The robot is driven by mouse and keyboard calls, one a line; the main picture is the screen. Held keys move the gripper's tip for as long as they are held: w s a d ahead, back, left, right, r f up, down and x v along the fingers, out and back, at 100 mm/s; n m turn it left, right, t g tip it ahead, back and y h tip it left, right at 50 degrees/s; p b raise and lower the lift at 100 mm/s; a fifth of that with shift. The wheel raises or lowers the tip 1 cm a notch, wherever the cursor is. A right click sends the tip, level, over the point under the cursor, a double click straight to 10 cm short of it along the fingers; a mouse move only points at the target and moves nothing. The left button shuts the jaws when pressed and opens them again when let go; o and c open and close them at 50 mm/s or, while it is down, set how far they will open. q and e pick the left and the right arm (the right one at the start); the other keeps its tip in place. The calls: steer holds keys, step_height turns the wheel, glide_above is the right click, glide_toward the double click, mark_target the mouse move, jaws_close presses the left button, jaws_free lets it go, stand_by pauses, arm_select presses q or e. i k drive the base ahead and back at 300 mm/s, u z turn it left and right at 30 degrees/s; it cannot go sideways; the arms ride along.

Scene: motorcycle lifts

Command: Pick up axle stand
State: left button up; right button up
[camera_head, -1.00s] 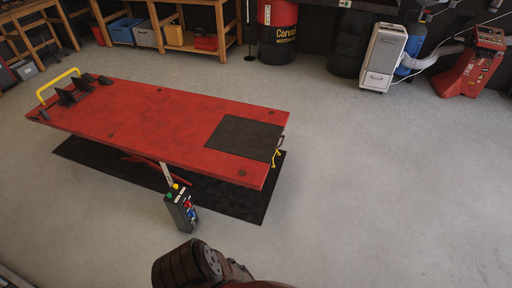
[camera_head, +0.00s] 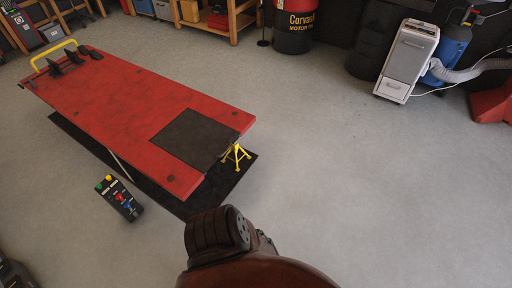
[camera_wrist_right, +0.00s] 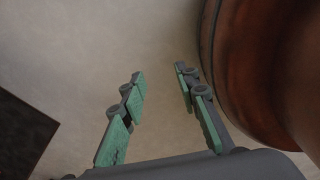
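The yellow axle stand (camera_head: 236,155) stands on the floor at the near right end of the red motorcycle lift (camera_head: 120,105), close against the lift's edge. Part of its top is hidden by the lift. My right gripper (camera_wrist_right: 160,85) shows in the right wrist view, with its two green-padded fingers apart and nothing between them, above bare floor. It does not show in the head view, where only a dark red rounded part of mine is seen at the bottom. My left gripper is not in view.
A black control box (camera_head: 120,198) stands on the floor left of the lift. A black mat (camera_head: 228,178) lies under the lift. A barrel (camera_head: 294,28) and a white unit (camera_head: 407,60) stand along the back. The floor at the right is clear.

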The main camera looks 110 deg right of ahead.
mark_target(236, 147)
steer(key=u, duration=0.05)
steer(key=k, duration=0.3)
steer(key=z, duration=3.7)
steer(key=k, duration=0.65)
steer(key=z, duration=0.85)
steer(key=k, duration=0.55)
steer(key=z, duration=0.35)
steer(key=i, duration=1.75)
steer(key=u, duration=0.45)
steer(key=i, duration=1.95)
steer(key=u, duration=0.5)
steer(key=i, duration=1.8)
steer(key=u, duration=0.5)
